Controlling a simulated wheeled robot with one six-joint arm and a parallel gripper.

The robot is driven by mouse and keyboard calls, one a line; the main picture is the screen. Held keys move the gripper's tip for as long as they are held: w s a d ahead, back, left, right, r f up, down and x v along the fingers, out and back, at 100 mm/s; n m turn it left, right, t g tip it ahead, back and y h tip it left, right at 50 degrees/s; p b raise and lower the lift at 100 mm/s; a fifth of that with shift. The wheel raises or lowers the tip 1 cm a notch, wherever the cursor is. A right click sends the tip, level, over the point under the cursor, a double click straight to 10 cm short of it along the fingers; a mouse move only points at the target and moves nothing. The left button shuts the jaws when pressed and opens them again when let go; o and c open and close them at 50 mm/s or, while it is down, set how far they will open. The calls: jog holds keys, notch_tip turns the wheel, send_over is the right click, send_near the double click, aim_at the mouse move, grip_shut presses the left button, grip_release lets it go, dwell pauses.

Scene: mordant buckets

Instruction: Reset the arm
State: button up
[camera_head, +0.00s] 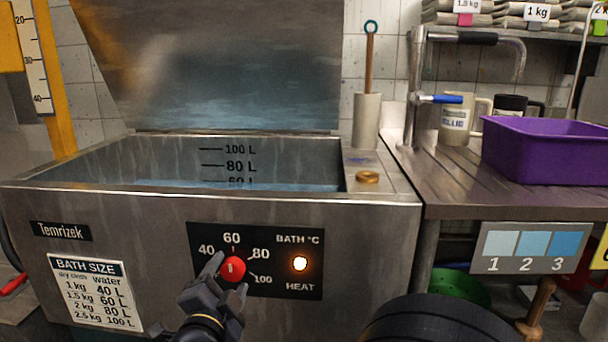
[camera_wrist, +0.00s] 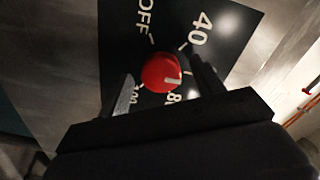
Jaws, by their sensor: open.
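My gripper (camera_head: 230,272) is at the control panel (camera_head: 206,236) on the front of the steel bath. Its fingers are open, one on each side of the red knob (camera_head: 235,268). In the wrist view the knob (camera_wrist: 160,72) sits between the two fingers (camera_wrist: 164,85); I cannot tell whether they touch it. The knob's white mark appears to point near 60. The heat lamp (camera_head: 300,264) glows orange. The OFF label is hidden in the head view, and 60 is hidden in the wrist view.
The steel bath (camera_head: 130,208) holds bluish water, with its lid raised. A brass ring (camera_head: 367,177) lies on its right ledge, near a grey cylinder (camera_head: 366,120) with a stick in it. A purple tub (camera_head: 545,150) and mugs (camera_head: 456,122) stand on the right counter.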

jog(key=shift+w, duration=0.4)
jog(key=shift+s, duration=0.1)
